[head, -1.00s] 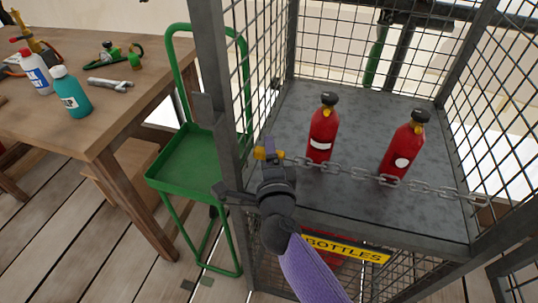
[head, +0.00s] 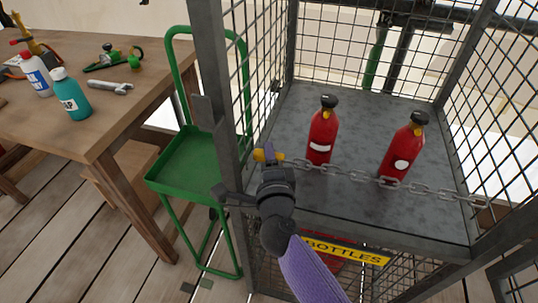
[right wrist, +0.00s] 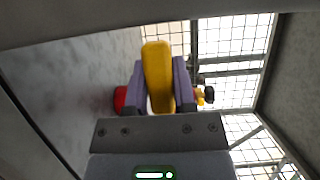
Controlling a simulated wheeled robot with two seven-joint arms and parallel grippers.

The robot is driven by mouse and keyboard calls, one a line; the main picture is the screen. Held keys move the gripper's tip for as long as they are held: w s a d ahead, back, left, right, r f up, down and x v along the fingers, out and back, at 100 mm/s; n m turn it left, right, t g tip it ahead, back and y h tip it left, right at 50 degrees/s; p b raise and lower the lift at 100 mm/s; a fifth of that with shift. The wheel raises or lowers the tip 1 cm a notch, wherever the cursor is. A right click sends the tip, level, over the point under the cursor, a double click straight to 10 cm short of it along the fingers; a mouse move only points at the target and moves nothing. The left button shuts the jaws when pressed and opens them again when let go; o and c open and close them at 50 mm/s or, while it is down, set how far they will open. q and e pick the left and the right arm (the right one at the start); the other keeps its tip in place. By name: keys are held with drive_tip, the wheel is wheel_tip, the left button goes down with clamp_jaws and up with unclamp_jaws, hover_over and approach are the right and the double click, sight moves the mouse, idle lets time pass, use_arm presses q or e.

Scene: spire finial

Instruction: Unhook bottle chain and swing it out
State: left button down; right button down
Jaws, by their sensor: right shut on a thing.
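The chain (head: 425,188) of grey links hangs across the cage's open front, from its right side to a yellow piece (head: 259,156) at the left post. My right gripper (head: 269,154) is at that left end. In the right wrist view, its two purple fingers (right wrist: 164,88) are shut on the yellow piece (right wrist: 157,75). I cannot tell whether the yellow piece is still hooked to the post. Two red bottles, one left (head: 321,135) and one right (head: 401,150), stand upright on the shelf behind the chain. My left gripper is not in view.
The cage's left post (head: 210,80) rises close beside my right gripper. A green trolley (head: 182,165) stands left of the cage. A wooden table (head: 130,65) with bottles and tools is farther left. A yellow sign (head: 345,250) is below the shelf (head: 300,105).

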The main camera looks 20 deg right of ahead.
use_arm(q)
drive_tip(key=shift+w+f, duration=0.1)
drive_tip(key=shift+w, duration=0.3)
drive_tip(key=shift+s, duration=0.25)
